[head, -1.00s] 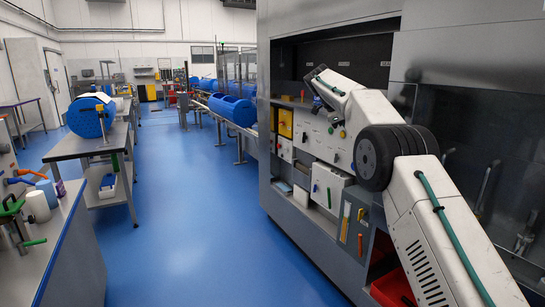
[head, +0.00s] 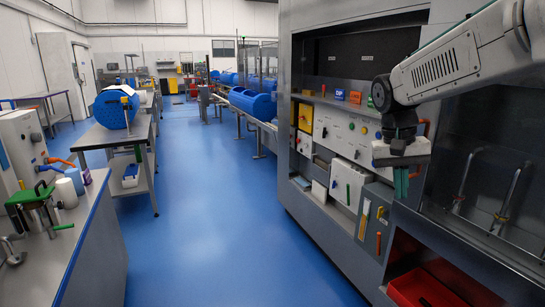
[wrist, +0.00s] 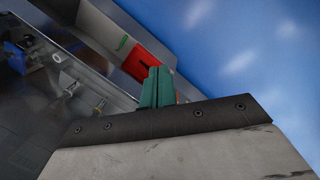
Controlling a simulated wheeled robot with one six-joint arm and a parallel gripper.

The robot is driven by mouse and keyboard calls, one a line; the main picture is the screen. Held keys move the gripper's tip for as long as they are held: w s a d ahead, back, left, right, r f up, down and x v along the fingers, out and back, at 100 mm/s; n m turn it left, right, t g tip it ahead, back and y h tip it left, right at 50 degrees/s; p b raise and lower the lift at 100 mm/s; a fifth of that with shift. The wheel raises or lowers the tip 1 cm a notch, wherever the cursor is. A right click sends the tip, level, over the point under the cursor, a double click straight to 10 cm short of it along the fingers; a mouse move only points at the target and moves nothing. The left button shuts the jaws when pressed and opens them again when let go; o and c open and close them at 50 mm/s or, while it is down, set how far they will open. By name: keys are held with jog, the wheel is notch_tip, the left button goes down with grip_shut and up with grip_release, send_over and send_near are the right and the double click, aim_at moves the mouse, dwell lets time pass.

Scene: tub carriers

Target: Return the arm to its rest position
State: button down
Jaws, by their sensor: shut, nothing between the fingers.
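My gripper (head: 401,182) shows in the head view at the right, hanging from my white arm with its green fingers pointing down. It is in front of the grey machine cabinet (head: 323,245), apart from it as far as I can tell. In the wrist view the green fingers (wrist: 157,88) are together with nothing between them. My arm comes in from the upper right of the head view, bent down at the dark wrist joint.
A red bin (head: 425,288) sits in the cabinet's lower opening, below my gripper. Blue and orange blocks (head: 347,96) stand on its upper shelf. A workbench (head: 75,225) is at left. The blue floor (head: 215,220) between is clear.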

jog(key=s+a+f+n+t+y, duration=0.1)
jog(key=s+f, duration=0.1)
jog(key=s, duration=1.2)
jog(key=s+a+f+n+t+y, duration=0.1)
jog(key=s+f+n, duration=0.1)
jog(key=s, duration=1.2)
jog(key=shift+s+f, duration=0.15)
jog(key=shift+s, duration=0.05)
